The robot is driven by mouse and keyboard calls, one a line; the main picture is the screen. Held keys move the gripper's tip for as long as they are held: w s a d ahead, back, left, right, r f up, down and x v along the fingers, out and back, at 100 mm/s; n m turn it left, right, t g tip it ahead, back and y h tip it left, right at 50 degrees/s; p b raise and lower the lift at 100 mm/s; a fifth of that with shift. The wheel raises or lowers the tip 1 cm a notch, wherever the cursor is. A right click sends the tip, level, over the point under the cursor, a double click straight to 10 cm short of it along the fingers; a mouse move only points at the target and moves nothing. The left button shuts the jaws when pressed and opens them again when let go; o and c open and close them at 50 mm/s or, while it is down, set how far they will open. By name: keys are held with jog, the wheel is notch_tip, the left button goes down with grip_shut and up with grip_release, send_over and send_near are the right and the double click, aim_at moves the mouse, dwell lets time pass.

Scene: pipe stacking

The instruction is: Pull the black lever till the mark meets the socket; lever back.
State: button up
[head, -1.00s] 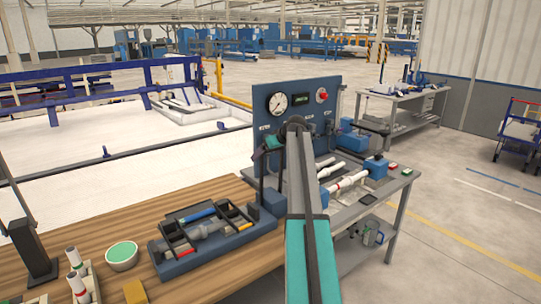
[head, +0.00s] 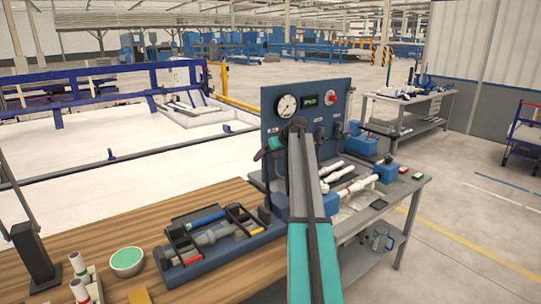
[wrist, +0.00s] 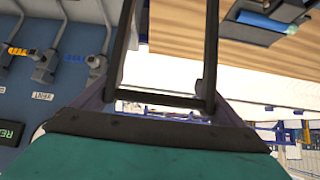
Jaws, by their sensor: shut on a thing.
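My gripper (head: 265,172) hangs beside the left edge of the blue panel (head: 305,130), with its fingers down. In the wrist view its two dark fingers run out of the top edge, so their tips are hidden. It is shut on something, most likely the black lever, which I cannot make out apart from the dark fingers. On the grey bench a white pipe (head: 358,187) lies between a blue block on the left (head: 328,208) and one on the right (head: 387,173). The pipe's mark and its gap to the socket are too small to tell.
The panel carries a gauge (head: 287,106), a lit display and a red button (head: 332,98). A blue tray of tools (head: 222,249) and a green-filled bowl (head: 127,261) stand on the wooden table (head: 70,235). My arm hides part of the bench.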

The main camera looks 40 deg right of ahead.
jog(key=o, duration=1.1)
jog(key=shift+a+f, duration=0.25)
jog(key=shift+f, duration=0.3)
jog(key=shift+o, duration=0.5)
jog(key=shift+w+d, duration=0.15)
jog(key=shift+w, duration=0.05)
jog(key=b+v, duration=0.2)
jog(key=v, duration=1.1)
jog(key=shift+s+r+b, duration=0.25)
jog(key=shift+s+b, duration=0.05)
jog(key=shift+b, duration=0.1)
